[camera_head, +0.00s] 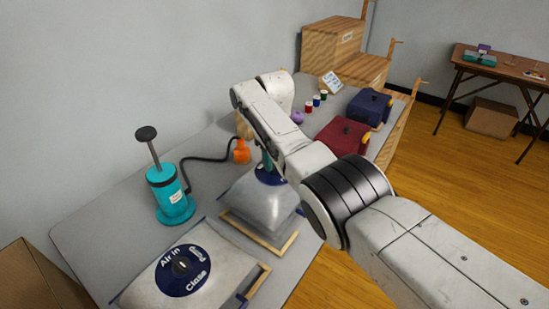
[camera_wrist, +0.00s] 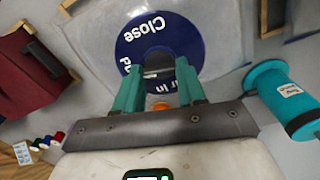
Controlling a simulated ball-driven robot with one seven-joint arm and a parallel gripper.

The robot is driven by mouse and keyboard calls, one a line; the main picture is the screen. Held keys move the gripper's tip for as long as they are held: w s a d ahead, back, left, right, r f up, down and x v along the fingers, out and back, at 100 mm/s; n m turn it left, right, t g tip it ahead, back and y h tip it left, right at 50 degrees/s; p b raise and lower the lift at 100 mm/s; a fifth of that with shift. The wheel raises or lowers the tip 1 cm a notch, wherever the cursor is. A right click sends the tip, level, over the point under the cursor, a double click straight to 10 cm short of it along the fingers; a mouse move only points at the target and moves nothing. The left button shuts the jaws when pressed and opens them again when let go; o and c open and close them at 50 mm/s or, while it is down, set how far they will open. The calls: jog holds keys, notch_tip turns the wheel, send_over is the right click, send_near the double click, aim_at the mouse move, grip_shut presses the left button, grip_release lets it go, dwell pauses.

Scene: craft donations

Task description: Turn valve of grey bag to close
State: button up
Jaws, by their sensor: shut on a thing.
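The grey bag (camera_head: 258,207) lies plump on the table under my arm, between the pump and the dark red bag. Its round blue valve plate (camera_head: 268,175) is mostly hidden by my gripper in the head view. In the wrist view the blue plate (camera_wrist: 198,32) shows the words "Close" and "Air in", upside down. My gripper (camera_wrist: 159,75) has its teal fingers shut on the dark valve knob (camera_wrist: 158,62) at the plate's middle. The exact pointing of the knob is hard to tell.
A teal pump (camera_head: 168,195) stands left, its black hose ending in an orange nozzle (camera_head: 241,151). A second pale bag (camera_head: 215,283) with a blue valve plate lies in front. A dark red bag (camera_head: 341,140) and a navy bag (camera_head: 369,106) lie behind to the right.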

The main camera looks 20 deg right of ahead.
jog(key=m, duration=1.1)
jog(key=shift+m+b, duration=0.3)
jog(key=shift+m, duration=1.8)
jog(key=o, duration=1.1)
jog(key=shift+r, duration=0.1)
notch_tip(320, 180, up, 11)
jog(key=shift+f, duration=0.2)
